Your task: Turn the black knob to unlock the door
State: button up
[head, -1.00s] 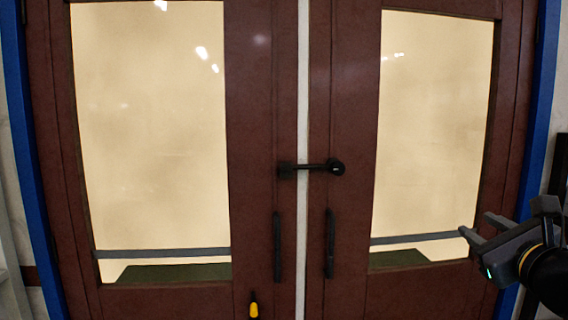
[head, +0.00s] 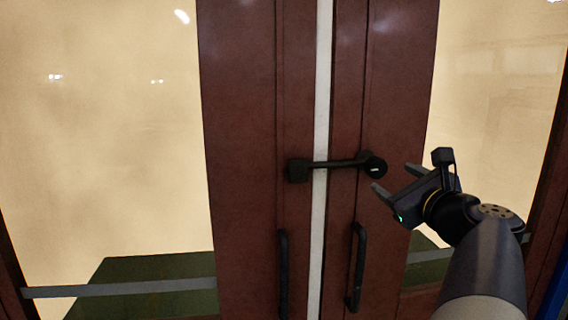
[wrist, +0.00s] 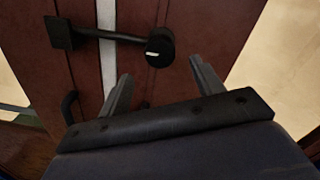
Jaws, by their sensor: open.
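The black knob (head: 375,167) is a round piece with a small white mark, on the right door leaf (head: 352,60). A black bar (head: 335,164) runs from it across the pale gap to a black block (head: 299,170) on the left leaf (head: 240,100). My gripper (head: 394,178) is open and empty, just right of the knob and apart from it. In the wrist view the knob (wrist: 159,48) is ahead of the open fingers (wrist: 160,82), near the top middle, with the bar running left from it.
Two vertical black handles, the left one (head: 284,275) and the right one (head: 356,267), stand below the bar. Both leaves have large pale glass panes (head: 95,130). The doors look closed. Clear room lies above the bar.

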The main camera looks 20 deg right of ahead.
aim_at(379, 170)
jog(key=w, duration=0.2)
jog(key=w+d+p, duration=0.1)
jog(key=w, duration=0.5)
jog(key=shift+w+d, duration=0.2)
jog(key=shift+d, duration=0.15)
jog(key=shift+c, duration=0.3)
grip_shut()
